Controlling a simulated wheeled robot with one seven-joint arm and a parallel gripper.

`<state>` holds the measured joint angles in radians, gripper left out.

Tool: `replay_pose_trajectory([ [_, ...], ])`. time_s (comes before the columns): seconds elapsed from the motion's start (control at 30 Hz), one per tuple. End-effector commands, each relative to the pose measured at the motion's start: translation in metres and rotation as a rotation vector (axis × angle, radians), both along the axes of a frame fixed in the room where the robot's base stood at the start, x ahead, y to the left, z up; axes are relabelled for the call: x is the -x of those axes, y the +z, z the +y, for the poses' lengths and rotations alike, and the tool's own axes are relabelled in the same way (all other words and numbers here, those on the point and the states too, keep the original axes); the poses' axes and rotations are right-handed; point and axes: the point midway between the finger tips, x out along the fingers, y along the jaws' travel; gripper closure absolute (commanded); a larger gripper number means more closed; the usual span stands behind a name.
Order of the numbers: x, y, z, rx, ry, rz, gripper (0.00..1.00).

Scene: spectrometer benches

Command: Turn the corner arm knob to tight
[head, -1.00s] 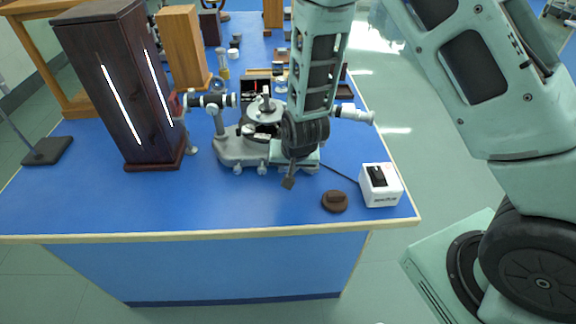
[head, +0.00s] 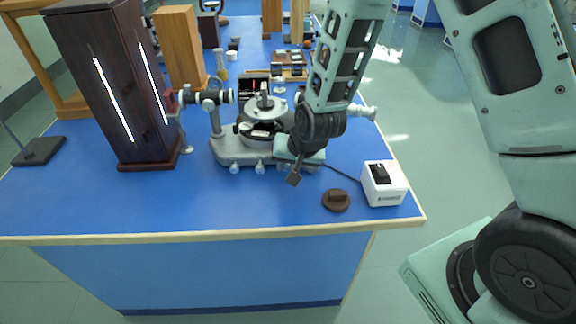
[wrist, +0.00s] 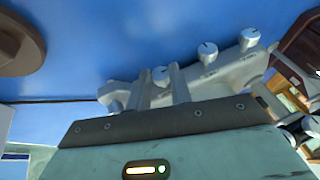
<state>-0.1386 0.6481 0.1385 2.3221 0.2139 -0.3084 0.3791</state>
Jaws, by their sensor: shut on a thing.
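The spectrometer (head: 235,150) stands on the blue bench, with a grey base, a round central table and small knobs along its front edge. In the wrist view a silver knob (wrist: 160,73) with a dark mark on its face lies between the two fingers of my gripper (wrist: 161,80). The fingers are shut on it. Two more silver knobs, one (wrist: 207,52) nearer and one (wrist: 249,40) further, sit to the right on the grey arm (wrist: 222,68). I cannot read the knob's tightness.
A white switch box (head: 385,184) with a cable and a brown round piece (head: 335,201) stand right of my gripper, near the bench edge. A tall dark lamp box (head: 118,85) stands at the left. The bench front (head: 190,205) is clear.

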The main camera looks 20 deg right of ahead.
Motion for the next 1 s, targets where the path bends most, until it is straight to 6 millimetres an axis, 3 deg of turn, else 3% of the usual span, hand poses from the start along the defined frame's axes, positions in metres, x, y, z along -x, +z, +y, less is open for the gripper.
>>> replay_pose_trajectory([
  [0.03,0.000,0.000,0.000,-0.001,0.001,0.002,1.00],
  [0.07,0.000,0.000,0.000,0.000,0.001,0.002,0.71],
  [0.1,0.000,0.000,0.000,0.000,0.001,0.001,0.59],
  [0.13,0.000,0.000,0.000,0.000,0.001,0.001,0.57],
  [0.57,0.004,0.011,-0.001,0.000,0.001,-0.002,0.57],
  [1.0,0.040,0.083,-0.011,0.000,0.001,-0.005,0.57],
])
